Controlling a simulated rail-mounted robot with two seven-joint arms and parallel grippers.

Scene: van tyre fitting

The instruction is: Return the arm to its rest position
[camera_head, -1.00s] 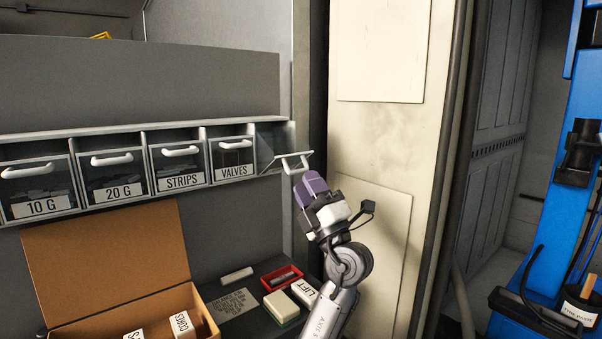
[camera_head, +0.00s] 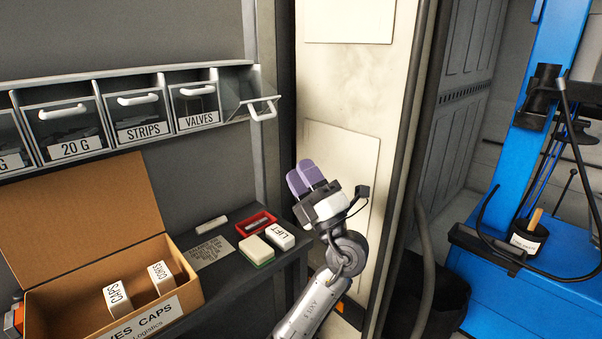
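My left gripper (camera_head: 303,174) has purple fingers and stands in front of a cream panel, right of the drawer row. Its two fingertips show apart with nothing between them, so it is open and empty. The end drawer (camera_head: 246,88) of the row, right of the VALVES drawer (camera_head: 195,103), is tilted out. Its white handle (camera_head: 263,109) is above and left of my fingers, clear of them. My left arm comes up from the bottom of the picture. My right gripper is not in view.
Below the drawers, an open cardboard box (camera_head: 188,298) holds small white boxes. On the dark shelf lie a red tray (camera_head: 242,231), a green-and-white block (camera_head: 256,250) and a LIFT box (camera_head: 281,236). A blue machine (camera_head: 542,160) stands at the right.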

